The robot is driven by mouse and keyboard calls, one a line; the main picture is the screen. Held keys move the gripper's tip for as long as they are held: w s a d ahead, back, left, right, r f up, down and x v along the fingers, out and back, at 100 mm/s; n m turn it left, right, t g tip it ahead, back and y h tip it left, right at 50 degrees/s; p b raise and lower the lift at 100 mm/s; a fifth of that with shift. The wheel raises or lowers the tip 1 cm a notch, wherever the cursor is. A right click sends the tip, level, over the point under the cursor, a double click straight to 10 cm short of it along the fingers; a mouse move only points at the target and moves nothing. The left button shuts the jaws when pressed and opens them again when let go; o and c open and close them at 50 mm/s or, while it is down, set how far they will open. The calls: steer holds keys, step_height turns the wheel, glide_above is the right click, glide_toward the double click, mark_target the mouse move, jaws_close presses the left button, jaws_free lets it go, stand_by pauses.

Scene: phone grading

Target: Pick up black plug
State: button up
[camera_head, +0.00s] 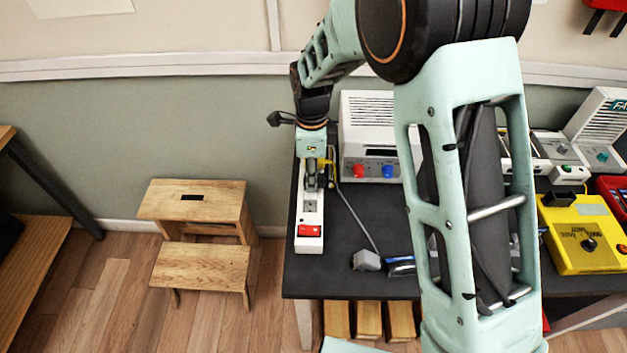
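My gripper (315,183) points down over the white power strip (310,215) at the left edge of the dark table. Its fingers are small and partly hidden, so I cannot tell whether they are open or shut. I cannot make out a black plug for certain; dark shapes between and below the fingers blend with the gripper. A grey plug-like block (366,261) on a grey cable lies near the table's front edge. A dark item with a blue part (400,266) lies beside it, partly hidden by my arm.
A white box with red and blue knobs (378,140) stands close to the right of my gripper. A yellow device (584,236) stands at the right. My arm hides the table's middle. A wooden step stool (198,212) stands on the floor at left.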

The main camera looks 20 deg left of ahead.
jaws_close()
steer(key=shift+r, duration=0.1)
steer(key=shift+w+r, duration=0.1)
steer(key=shift+r, duration=0.5)
steer(key=s+d+r+b, duration=0.1)
steer(key=s+d+r, duration=0.7)
steer(key=s+r, duration=0.3)
steer(key=shift+s+r, duration=0.3)
steer(key=shift+s, duration=0.05)
